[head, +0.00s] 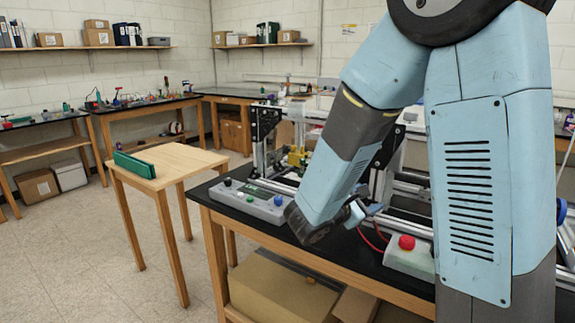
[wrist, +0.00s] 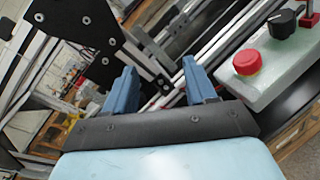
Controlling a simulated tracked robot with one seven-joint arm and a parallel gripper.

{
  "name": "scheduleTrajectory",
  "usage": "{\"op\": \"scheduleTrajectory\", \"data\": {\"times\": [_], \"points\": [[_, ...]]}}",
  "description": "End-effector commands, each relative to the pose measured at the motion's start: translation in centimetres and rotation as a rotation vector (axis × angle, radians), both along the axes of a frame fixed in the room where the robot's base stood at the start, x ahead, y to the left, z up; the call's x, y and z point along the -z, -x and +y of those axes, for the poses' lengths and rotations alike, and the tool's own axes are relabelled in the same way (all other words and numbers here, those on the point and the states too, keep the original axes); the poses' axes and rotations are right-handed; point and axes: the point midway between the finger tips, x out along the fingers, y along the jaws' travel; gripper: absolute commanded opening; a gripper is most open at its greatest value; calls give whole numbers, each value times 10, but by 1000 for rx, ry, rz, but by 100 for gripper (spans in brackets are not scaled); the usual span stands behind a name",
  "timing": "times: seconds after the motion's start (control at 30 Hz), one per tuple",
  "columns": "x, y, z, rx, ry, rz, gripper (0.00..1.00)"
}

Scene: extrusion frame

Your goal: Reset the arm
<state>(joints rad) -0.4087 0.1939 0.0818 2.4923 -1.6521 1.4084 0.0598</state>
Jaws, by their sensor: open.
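My arm is light blue and grey and reaches down over the black-topped bench (head: 235,204) at the right of the head view. My gripper (head: 366,212) is low over the bench, largely hidden behind my own arm in that view. In the wrist view my gripper (wrist: 160,80) shows two blue fingers set apart, with nothing between them. The aluminium extrusion frame (head: 377,183) stands behind the gripper. Its rails and black plate (wrist: 85,30) fill the upper part of the wrist view. I cannot tell whether the fingers touch anything.
A grey control box (head: 247,201) with knobs lies left of the gripper. A box with a red button (head: 406,243) lies to its right, also in the wrist view (wrist: 247,62). A small wooden table (head: 176,161) holds a green part (head: 134,164). Open floor lies left.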

Motion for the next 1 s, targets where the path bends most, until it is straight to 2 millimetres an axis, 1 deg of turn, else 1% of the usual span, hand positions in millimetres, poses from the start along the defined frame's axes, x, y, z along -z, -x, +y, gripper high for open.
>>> {"op": "scheduleTrajectory", "data": {"times": [0.03,0.1,0.2,0.3,0.43,0.53,0.67,0.8,1.0], "points": [[-9,12,-15,67,-54,-16,56],[-15,28,-32,157,-130,-29,56],[-22,53,-52,276,-248,-55,56],[-26,78,-66,388,-372,-84,56],[-30,109,-77,521,-544,-131,56],[-32,131,-80,613,-683,-172,56],[-35,156,-76,716,-873,-233,56],[-40,178,-67,808,-1086,-308,56],[-56,199,-46,902,-1402,-431,56]]}}
